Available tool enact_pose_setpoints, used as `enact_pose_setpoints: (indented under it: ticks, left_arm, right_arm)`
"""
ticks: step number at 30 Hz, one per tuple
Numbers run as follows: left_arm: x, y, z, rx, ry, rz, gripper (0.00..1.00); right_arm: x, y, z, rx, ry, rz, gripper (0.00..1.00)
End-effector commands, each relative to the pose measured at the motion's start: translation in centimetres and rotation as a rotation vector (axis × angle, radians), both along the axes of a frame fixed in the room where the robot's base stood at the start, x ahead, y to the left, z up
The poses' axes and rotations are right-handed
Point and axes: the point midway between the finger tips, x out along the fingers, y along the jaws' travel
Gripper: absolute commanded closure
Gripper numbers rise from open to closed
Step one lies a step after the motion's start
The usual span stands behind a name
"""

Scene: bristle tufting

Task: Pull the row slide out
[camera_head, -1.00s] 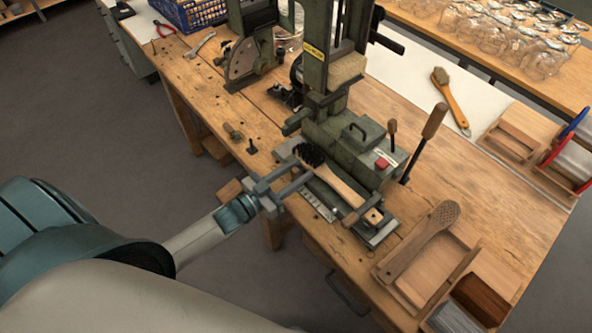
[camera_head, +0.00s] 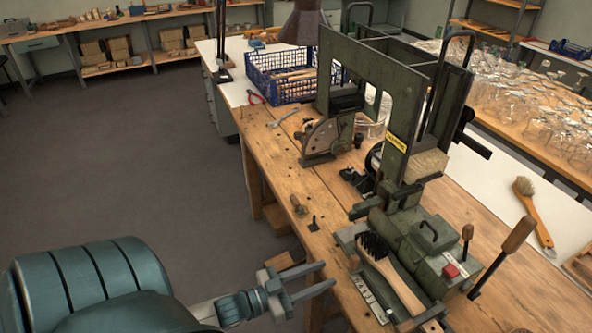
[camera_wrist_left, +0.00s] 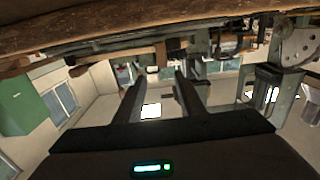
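The green tufting machine (camera_head: 395,150) stands on the wooden bench. A wooden brush with black bristles (camera_head: 390,275) lies on the carriage at its base, beside a scale plate (camera_head: 369,297). Which part of the carriage is the row slide, I cannot tell. My left gripper (camera_head: 328,278) is open and empty, off the bench's front edge and left of the carriage, apart from it. In the left wrist view its two fingers (camera_wrist_left: 159,82) are spread with nothing between them. My right gripper is not in view.
A wood-handled lever (camera_head: 503,256) and a red button (camera_head: 451,271) are at the machine's right. A blue crate (camera_head: 285,84) stands farther back on the bench. Many glasses stand on the right-hand bench. The floor left of the bench is clear.

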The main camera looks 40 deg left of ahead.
Motion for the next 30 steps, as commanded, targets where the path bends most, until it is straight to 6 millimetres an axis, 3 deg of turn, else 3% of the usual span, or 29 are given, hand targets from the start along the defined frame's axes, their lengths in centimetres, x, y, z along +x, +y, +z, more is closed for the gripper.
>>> enact_pose_setpoints:
  ticks: [6,12,30]
  left_arm:
    - [-3.3,1.3,-0.3,0.001,0.003,-0.001,0.64]
    - [-5.2,2.0,-0.2,0.001,0.002,0.0,0.64]
    - [-5.8,2.3,0.0,0.0,0.0,-0.001,0.64]
  right_arm:
    - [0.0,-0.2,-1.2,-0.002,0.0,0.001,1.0]
    - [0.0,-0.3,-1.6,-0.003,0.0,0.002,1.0]
    - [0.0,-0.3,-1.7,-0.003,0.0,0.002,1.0]
